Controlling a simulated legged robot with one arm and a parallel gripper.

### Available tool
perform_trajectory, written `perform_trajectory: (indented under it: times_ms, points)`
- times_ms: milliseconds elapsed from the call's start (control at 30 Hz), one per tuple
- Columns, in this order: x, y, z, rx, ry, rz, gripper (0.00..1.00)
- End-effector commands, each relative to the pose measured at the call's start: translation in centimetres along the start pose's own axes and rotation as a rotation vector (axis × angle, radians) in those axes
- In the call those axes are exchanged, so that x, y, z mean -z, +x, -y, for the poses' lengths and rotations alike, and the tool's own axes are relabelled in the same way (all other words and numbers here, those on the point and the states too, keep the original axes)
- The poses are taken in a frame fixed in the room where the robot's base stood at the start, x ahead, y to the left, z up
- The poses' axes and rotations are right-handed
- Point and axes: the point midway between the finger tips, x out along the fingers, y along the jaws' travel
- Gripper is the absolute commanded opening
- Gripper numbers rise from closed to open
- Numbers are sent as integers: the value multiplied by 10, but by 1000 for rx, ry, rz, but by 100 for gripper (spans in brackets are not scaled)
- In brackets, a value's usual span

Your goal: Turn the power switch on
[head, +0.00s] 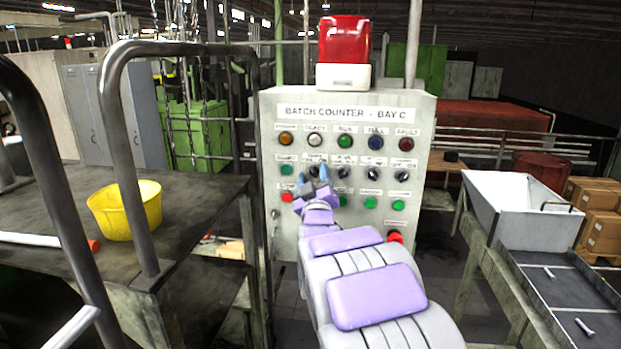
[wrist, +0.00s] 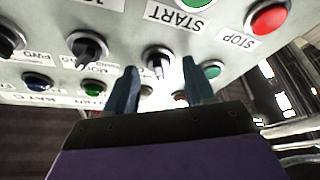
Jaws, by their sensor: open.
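The grey control panel (head: 270,235) labelled "BATCH COUNTER - BAY C" stands straight ahead. My gripper (head: 319,172) is open in front of its second row. In the wrist view, where the panel appears upside down, a black rotary switch (wrist: 157,58) with a pale pointer lies between the tips of my gripper (wrist: 160,78). It is second from the left in its row and appears to be the power switch; its label is unreadable. I cannot tell whether the fingers touch it. In the head view my fingers mostly cover it.
Close by are a green button (wrist: 210,70), red STOP button (wrist: 268,18) and another black rotary switch (wrist: 88,48). A red mushroom button (head: 394,237) sits low on the panel.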

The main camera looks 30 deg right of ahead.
Motion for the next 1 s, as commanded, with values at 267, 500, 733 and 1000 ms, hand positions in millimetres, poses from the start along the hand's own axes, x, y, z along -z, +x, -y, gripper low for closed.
perform_trajectory:
  times_ms: [267,500,733,1000]
  points:
    - [6,0,6,0,-5,-2,54]
    - [6,-1,6,1,-5,-3,34]
    - [5,0,7,3,-5,-2,12]
    - [3,0,7,2,-1,2,0]
